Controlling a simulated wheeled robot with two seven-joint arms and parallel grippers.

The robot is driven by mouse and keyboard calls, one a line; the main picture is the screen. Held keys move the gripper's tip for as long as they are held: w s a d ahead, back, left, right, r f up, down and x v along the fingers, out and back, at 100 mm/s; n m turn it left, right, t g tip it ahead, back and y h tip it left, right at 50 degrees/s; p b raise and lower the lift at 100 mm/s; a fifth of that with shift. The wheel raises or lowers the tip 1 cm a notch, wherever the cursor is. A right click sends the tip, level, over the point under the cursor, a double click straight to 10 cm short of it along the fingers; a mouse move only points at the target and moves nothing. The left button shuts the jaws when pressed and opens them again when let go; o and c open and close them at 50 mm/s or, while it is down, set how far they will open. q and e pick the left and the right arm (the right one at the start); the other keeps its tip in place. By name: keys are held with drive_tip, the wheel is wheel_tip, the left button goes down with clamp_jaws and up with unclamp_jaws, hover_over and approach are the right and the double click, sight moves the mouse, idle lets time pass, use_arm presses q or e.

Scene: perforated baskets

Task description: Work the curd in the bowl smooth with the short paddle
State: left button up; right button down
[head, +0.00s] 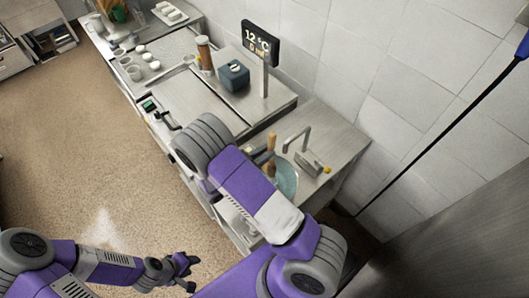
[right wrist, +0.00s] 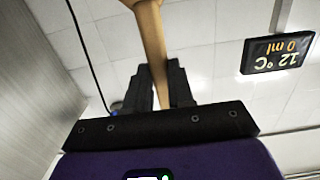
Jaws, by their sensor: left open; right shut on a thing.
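A wooden tool, seemingly the short paddle (head: 271,142), stands upright beside the sink tap in the head view. In the right wrist view its pale wooden shaft (right wrist: 151,35) passes between the fingers of my right gripper (right wrist: 161,80), which is shut on it. I cannot make out curd, or whether the paddle's end is in the bowl. My left gripper (head: 188,270) is open and empty, low over the floor.
A tap (head: 296,138) stands close behind the bowl. A display (head: 261,42) on a post reads 12 °C and 0 ml. A dark blue box (head: 234,75) and brown cylinder (head: 205,54) stand further back. White cups (head: 134,72) sit at left. The floor is clear.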

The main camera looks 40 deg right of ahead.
drive_tip(key=shift+f+b, duration=0.65)
drive_tip(key=shift+f, duration=0.25)
drive_tip(key=shift+s, duration=0.15)
drive_tip(key=shift+s+d+r+p, duration=0.1)
drive_tip(key=shift+s+p, duration=0.1)
drive_tip(key=shift+s, duration=0.6)
drive_tip(key=shift+s+d+r+p, duration=0.1)
drive_tip(key=shift+s+p, duration=0.1)
drive_tip(key=shift+s, duration=0.55)
drive_tip(key=shift+s+d+r+p, duration=0.1)
drive_tip(key=shift+s+r+p, duration=0.1)
drive_tip(key=shift+r+p, duration=0.9)
drive_tip(key=shift+f+b, duration=1.05)
drive_tip(key=shift+f, duration=0.1)
drive_tip(key=shift+s, duration=0.15)
drive_tip(key=shift+s+d+f, duration=0.1)
drive_tip(key=shift+s+d, duration=0.05)
drive_tip(key=shift+s, duration=0.4)
drive_tip(key=shift+s+d+f, duration=0.1)
drive_tip(key=shift+s+d, duration=0.05)
drive_tip(key=shift+s, duration=0.35)
